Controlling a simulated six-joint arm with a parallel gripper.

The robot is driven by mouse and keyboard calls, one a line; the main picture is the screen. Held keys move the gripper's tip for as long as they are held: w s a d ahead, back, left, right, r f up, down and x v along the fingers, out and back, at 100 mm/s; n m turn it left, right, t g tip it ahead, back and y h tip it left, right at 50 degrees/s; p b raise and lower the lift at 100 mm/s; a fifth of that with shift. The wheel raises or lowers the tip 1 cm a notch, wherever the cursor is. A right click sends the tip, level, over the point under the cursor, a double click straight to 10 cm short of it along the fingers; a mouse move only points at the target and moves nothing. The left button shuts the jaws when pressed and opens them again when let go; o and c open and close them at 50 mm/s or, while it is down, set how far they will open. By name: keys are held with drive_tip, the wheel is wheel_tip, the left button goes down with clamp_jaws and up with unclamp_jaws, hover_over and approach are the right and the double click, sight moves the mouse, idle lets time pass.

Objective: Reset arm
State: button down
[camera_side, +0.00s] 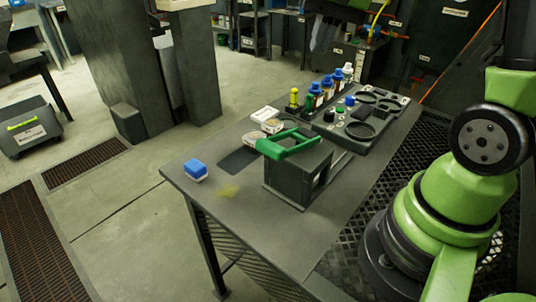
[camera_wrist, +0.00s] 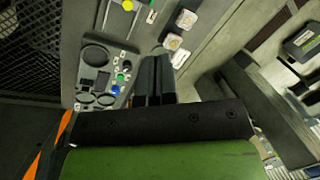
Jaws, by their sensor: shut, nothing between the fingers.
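My gripper (camera_wrist: 153,62) shows in the wrist view, its dark fingers together and empty. The fingers stand out over the panel side of the workbench, apart from the things on it as far as I can tell. In the side view my green arm rises at the right edge and leaves the frame at the top, so the gripper is hidden there.
The panel (camera_wrist: 103,72) also shows in the wrist view. The bench's front left is mostly clear.

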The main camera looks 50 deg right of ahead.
drive_tip(key=s+a+r+n+t, duration=0.3)
drive_tip(key=s+a+n+t, duration=0.2)
drive_tip(key=s+a, duration=0.4)
drive_tip(key=s, duration=0.3)
drive_tip(key=shift+s+a+r+n, duration=0.2)
drive_tip(key=shift+a+n, duration=0.2)
idle(1.5)
